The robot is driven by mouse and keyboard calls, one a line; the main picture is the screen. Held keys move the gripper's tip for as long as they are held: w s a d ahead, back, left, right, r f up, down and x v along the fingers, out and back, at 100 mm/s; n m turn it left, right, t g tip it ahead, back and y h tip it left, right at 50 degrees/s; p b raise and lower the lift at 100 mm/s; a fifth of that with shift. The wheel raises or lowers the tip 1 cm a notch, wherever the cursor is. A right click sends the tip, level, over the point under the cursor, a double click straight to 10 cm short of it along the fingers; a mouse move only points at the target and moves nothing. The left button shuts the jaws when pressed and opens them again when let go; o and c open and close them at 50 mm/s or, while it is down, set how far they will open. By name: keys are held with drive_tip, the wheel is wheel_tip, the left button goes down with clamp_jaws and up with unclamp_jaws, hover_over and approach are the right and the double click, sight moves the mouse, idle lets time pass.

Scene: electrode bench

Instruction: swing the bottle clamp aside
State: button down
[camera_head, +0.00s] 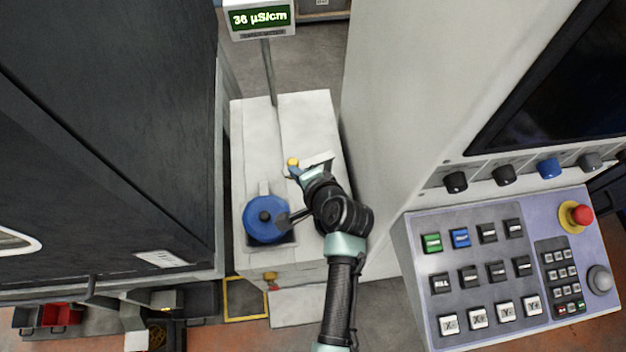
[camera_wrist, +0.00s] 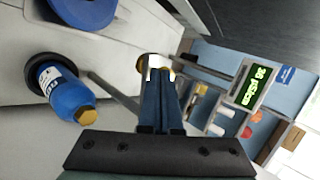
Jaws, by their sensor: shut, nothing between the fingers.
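My gripper (camera_head: 295,171) reaches over the pale bench from the lower right. In the wrist view its blue fingers (camera_wrist: 161,90) are shut, with nothing held between them. A yellow knob (camera_head: 292,161) lies right at the fingertips; I cannot tell whether they touch it. It also shows in the wrist view (camera_wrist: 142,63). A blue bottle with a gold cap (camera_wrist: 62,92) sits in a black ring left of the fingers. A grey bar (camera_wrist: 112,96) runs between bottle and fingers; I cannot tell whether it is the clamp. In the head view my arm seems to hide the bottle.
A blue round lid (camera_head: 265,217) stands on the bench at left. A post carries a display (camera_head: 260,17) reading 36 µS/cm at the back. A dark cabinet (camera_head: 110,150) stands left; a white machine with a button panel (camera_head: 500,265) stands right.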

drive_tip(key=shift+w+a, duration=0.4)
drive_tip(key=shift+w, duration=0.1)
drive_tip(key=shift+s, duration=0.1)
idle(0.3)
